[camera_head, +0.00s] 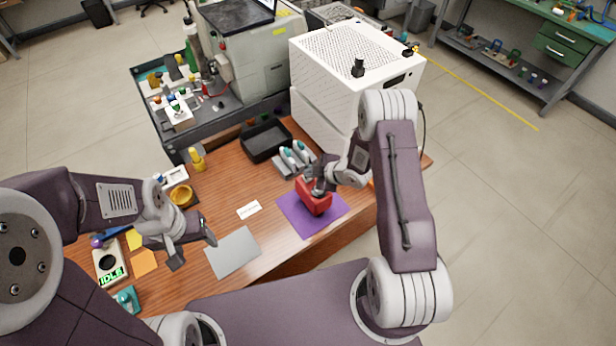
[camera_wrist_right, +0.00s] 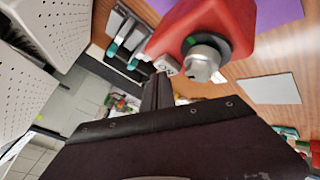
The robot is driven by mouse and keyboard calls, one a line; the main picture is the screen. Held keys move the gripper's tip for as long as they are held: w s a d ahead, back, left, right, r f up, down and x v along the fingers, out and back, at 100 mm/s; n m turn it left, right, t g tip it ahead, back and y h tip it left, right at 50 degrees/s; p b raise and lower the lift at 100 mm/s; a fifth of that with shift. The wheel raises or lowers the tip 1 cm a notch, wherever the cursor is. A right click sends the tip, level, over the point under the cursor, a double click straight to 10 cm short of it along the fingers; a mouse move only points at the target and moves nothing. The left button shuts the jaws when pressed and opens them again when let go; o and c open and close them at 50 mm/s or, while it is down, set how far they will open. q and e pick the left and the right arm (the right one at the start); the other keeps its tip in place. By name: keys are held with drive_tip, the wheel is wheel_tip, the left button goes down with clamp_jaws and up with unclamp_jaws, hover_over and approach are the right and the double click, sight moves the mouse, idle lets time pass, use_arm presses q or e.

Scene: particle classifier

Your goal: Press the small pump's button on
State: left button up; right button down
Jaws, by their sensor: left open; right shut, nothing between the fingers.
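The small pump (camera_head: 314,201) is a red body on a purple mat (camera_head: 296,222). My right gripper (camera_head: 319,186) is shut and empty, right at the pump. In the right wrist view its fingertips (camera_wrist_right: 158,80) are just below the button; I cannot tell whether they touch it. My left gripper (camera_head: 195,248) is open and empty above the table's left part.
A grey sheet (camera_head: 233,252) lies left of the mat. A black tray (camera_head: 265,141) and a rack with teal-topped items (camera_head: 294,160) stand behind the pump. A white perforated machine (camera_head: 345,60) stands at the back right.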

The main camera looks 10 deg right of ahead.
drive_tip(key=shift+f+b, duration=0.6)
drive_tip(key=shift+f, duration=0.1)
idle(0.4)
drive_tip(key=shift+r, duration=0.1)
drive_tip(key=shift+r+p, duration=1)
drive_tip(key=shift+r, duration=0.2)
wheel_tip(320, 180, up, 5)
drive_tip(key=p, duration=0.4)
drive_tip(key=shift+r, duration=0.1)
drive_tip(key=shift+f, duration=0.2)
